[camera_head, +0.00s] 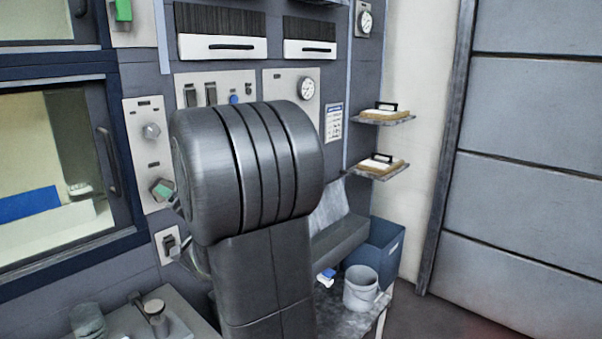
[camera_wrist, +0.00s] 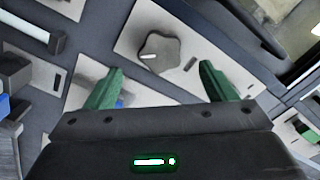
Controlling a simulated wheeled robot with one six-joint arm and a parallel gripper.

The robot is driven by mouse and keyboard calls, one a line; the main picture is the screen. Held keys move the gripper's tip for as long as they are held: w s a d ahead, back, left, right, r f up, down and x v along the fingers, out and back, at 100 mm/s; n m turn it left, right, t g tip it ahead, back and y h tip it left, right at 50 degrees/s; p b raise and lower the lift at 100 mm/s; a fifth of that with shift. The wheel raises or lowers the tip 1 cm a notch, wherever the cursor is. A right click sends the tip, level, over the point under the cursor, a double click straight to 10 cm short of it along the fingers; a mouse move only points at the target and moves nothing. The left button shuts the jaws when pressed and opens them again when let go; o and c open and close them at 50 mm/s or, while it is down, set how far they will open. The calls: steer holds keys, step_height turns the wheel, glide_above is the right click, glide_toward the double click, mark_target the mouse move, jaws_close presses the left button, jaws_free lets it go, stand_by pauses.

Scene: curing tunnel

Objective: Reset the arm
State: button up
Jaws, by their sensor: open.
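My gripper (camera_wrist: 158,88) shows in the wrist view with its two green fingers spread apart and nothing between them. Beyond the fingertips is a grey knob (camera_wrist: 160,54) on a pale plate of the control panel, apart from the fingers. In the head view a large dark grey link of my arm fills the middle and hides part of the panel. A green fingertip of my gripper (camera_head: 163,190) shows just left of that link, in front of the panel; the rest of the gripper is mostly hidden there.
An oven-like window with a handle (camera_head: 108,160) is at the left. A counter (camera_head: 185,318) at lower left holds a glass jar (camera_head: 87,320). At right are two small shelves (camera_head: 383,171), a white bucket (camera_head: 360,288), a blue bin (camera_head: 385,248) and a grey panelled door (camera_head: 530,150).

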steer(key=p+x, duration=0.1)
steer(key=x, duration=0.5)
steer(key=shift+w+a, duration=0.2)
steer(key=shift+a, duration=0.1)
steer(key=b+v, duration=0.2)
steer(key=v, duration=1.2)
steer(key=w+a+n+b, duration=0.2)
steer(key=w+a+n, duration=0.7)
steer(key=n, duration=0.5)
stand_by(0.7)
steer(key=shift+s, duration=0.1)
